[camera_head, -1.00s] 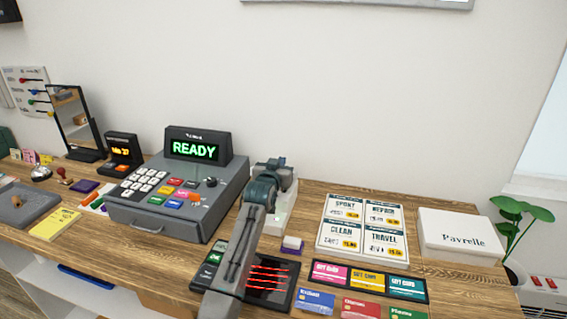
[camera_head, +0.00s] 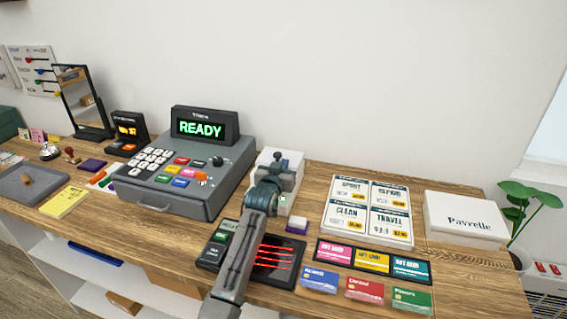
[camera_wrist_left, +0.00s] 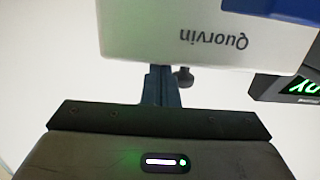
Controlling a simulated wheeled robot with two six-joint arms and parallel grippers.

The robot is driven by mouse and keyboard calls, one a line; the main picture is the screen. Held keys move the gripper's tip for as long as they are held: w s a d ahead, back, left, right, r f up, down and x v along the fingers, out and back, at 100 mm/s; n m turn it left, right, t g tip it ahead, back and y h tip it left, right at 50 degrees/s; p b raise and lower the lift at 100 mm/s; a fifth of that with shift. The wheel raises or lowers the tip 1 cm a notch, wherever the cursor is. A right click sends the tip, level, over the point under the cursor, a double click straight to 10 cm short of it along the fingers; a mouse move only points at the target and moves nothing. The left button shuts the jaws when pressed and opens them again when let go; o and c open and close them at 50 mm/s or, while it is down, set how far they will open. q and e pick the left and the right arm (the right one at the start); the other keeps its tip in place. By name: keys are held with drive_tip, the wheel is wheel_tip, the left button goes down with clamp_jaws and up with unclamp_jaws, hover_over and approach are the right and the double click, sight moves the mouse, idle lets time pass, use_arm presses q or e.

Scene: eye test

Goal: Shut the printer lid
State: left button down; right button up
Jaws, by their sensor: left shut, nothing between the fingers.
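The printer (camera_head: 291,178) is a white box right of the cash register in the head view. My left arm crosses in front of it and hides part of its front. In the left wrist view a white printer face (camera_wrist_left: 150,30) shows upside down, with the label "Quorvin" and a blue part at the frame's top edge. My left gripper (camera_head: 281,160) is shut and empty at the printer's top in the head view. Its fingers (camera_wrist_left: 162,72) end at the face's edge in the wrist view; I cannot tell whether they touch. The lid's angle is unclear. My right gripper is not in view.
The cash register (camera_head: 180,172) with a READY display stands close left. A dark card terminal (camera_head: 216,243) lies under my left arm. A price board (camera_head: 367,208), gift cards (camera_head: 373,261) and a white box (camera_head: 466,221) fill the right. Above the counter is free room.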

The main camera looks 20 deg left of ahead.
use_arm(q)
drive_tip(key=shift+f, duration=0.2)
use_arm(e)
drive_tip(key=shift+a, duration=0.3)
use_arm(q)
drive_tip(key=shift+s, duration=0.15)
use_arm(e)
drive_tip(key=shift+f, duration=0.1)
